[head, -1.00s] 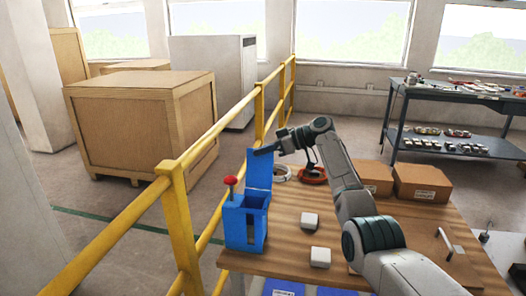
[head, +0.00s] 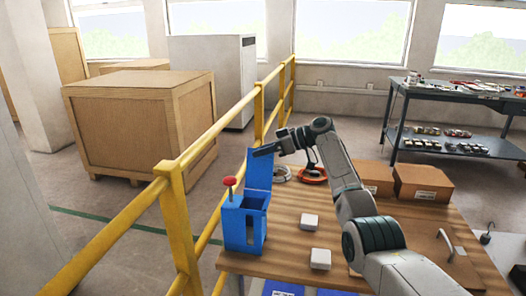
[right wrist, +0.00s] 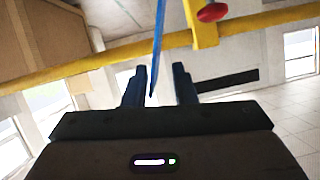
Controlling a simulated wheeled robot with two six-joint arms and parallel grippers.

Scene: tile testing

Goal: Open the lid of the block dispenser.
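The block dispenser (head: 235,232) is a blue box with a red knob (head: 229,182) at the front left of the wooden table. Its blue lid (head: 259,172) stands up at the back, and the box's top is open. My right gripper (head: 264,151) is at the lid's upper edge. In the right wrist view the lid (right wrist: 158,45) shows edge-on as a thin blue strip between the two separated dark fingers of my right gripper (right wrist: 159,78), nearer the left one. I cannot tell if it touches that finger. The red knob (right wrist: 211,12) also shows there. My left gripper is not in view.
Two white blocks (head: 309,221) (head: 320,259) lie on the table (head: 284,232), right of the dispenser. Cardboard boxes (head: 424,183) and an orange ring (head: 312,175) are farther back. A yellow railing (head: 172,215) runs close along the table's left side.

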